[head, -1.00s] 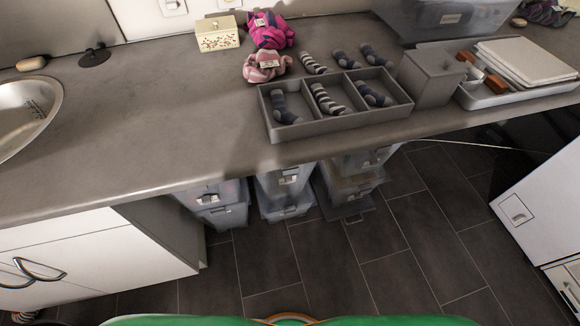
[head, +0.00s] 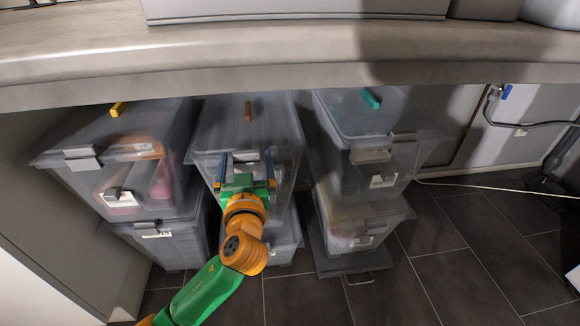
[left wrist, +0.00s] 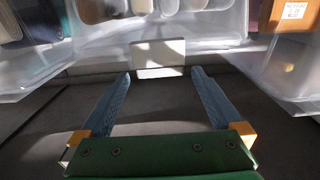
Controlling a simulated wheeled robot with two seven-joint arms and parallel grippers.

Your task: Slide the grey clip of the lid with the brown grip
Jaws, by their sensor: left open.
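The lid with the brown grip (head: 247,111) closes the upper clear bin of the middle stack under the counter. Its grey clip (left wrist: 159,58) shows in the left wrist view, pale at the front edge of the bin, just beyond the fingertips. In the head view my gripper mostly hides this clip. My left gripper (head: 245,160) is open, with its two blue fingers pointing at the bin front. In the left wrist view the open gripper (left wrist: 161,74) has one fingertip near each end of the clip. I cannot tell whether they touch. My right gripper is out of view.
Left stands a bin with a yellow grip (head: 119,108) and its own grey clip (head: 82,158). Right stands a bin with a teal grip (head: 371,98) and a clip (head: 370,156). The counter edge (head: 300,75) overhangs them. The tiled floor (head: 440,270) at right is mostly clear.

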